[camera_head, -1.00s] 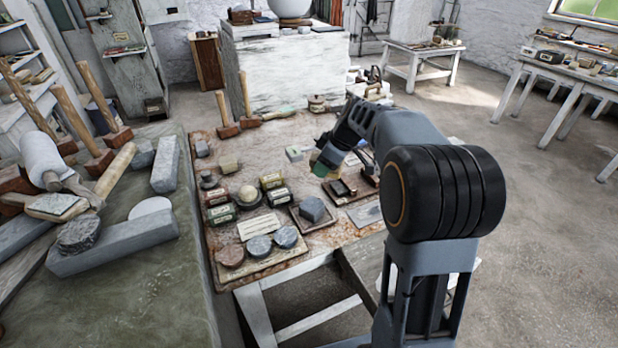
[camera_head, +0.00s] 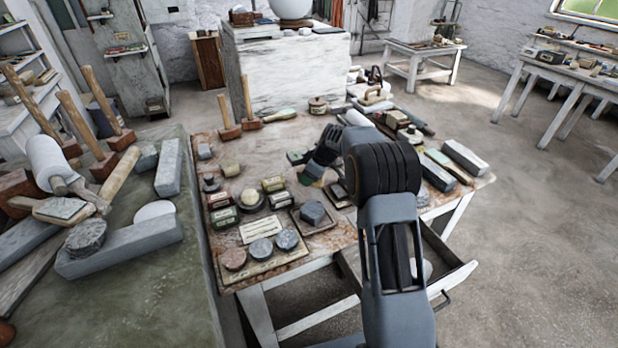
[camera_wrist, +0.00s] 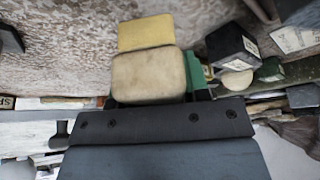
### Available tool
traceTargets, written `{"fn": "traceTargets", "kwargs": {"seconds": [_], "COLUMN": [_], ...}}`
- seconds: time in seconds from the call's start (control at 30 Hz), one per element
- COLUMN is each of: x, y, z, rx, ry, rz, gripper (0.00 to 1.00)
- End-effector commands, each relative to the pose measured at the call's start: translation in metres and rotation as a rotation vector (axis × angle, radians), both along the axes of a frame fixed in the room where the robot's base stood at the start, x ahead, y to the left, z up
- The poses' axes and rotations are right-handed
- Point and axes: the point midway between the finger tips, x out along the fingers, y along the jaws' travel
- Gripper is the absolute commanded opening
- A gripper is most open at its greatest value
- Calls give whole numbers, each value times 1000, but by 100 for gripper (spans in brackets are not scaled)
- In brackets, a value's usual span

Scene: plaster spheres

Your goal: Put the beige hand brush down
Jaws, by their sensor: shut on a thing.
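My gripper (camera_head: 314,172) hangs over the mottled worktable (camera_head: 325,243), low above its middle part. In the wrist view it is shut on the beige hand brush (camera_wrist: 148,76), which shows as a rounded beige block right in front of the dark gripper body. A yellow part (camera_wrist: 146,32) shows just beyond the beige block; I cannot tell if it belongs to the brush. In the head view the brush is mostly hidden by my gripper and arm. I cannot tell whether its underside touches the table.
A dark grey block (camera_head: 312,212) on a small tray stands just in front of my gripper. Small tins (camera_head: 273,185) and round stones (camera_head: 261,249) crowd the left. Long bars (camera_head: 463,156) lie at the right. A drawer (camera_head: 440,283) is open below. Mallets (camera_head: 228,117) stand behind.

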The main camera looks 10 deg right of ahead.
Motion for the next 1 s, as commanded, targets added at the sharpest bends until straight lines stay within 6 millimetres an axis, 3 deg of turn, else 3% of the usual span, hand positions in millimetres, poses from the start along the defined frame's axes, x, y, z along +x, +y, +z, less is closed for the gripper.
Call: {"fn": "traceTargets", "kwargs": {"seconds": [0.13, 0.97, 1.0], "x": [0, 0, 0], "y": [0, 0, 0], "z": [-11, -24, -23], "rx": [-1, 0, 0], "ry": [-1, -1, 0], "rz": [0, 0, 0], "gripper": [16, 16, 44]}}
